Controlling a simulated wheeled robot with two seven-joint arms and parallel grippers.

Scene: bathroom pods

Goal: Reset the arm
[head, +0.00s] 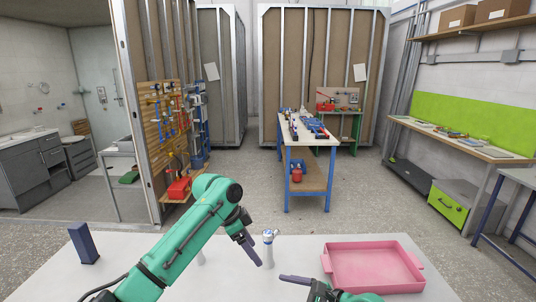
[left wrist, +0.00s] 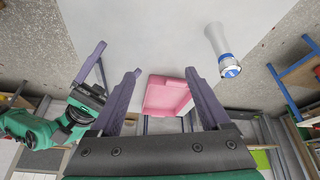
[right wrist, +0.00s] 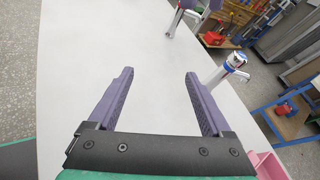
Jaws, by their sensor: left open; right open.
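My left arm reaches over the white table from the left in the head view. That item stands upright and also shows in the left wrist view (left wrist: 222,50). The left fingers spread apart in the left wrist view (left wrist: 165,100). My right gripper (head: 296,282) is low at the front of the head view, left of the pink tray. It is open and empty in the right wrist view (right wrist: 155,100), over bare tabletop.
A pink tray (head: 372,268) lies empty on the right of the white table (head: 308,247). A dark blue block (head: 83,243) stands at the left. A second white item (head: 201,258) is partly hidden behind my left arm. A blue-legged workbench (head: 307,170) stands beyond.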

